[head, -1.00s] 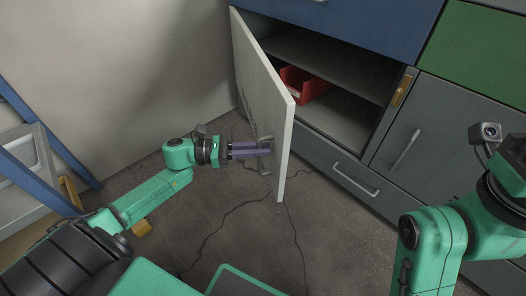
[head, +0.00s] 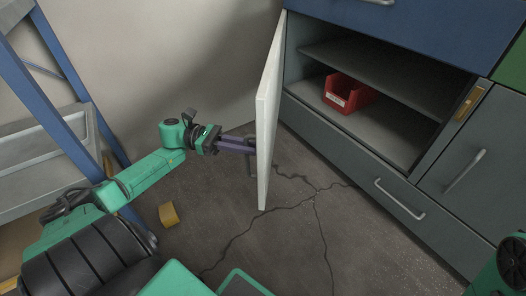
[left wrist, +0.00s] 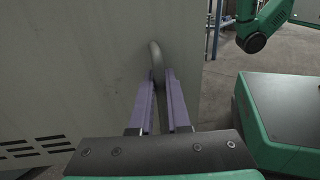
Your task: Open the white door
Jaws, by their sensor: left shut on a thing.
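The white door (head: 269,110) stands wide open from the cabinet, seen nearly edge-on in the head view. Its face (left wrist: 80,60) fills the left of the left wrist view, with a curved handle (left wrist: 154,58) on it. My left gripper (head: 250,146) is at the outer face of the door, and its purple fingers (left wrist: 160,76) are shut on the handle. My right gripper is out of view; only a bit of my right arm shows at the lower right corner.
The open cabinet has a shelf (head: 385,75) and a red bin (head: 347,94) inside. A drawer (head: 385,190) lies below, and another grey door (head: 470,150) is to the right. A blue-framed rack (head: 60,75) stands left. A yellow object (head: 168,215) lies on the cracked floor.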

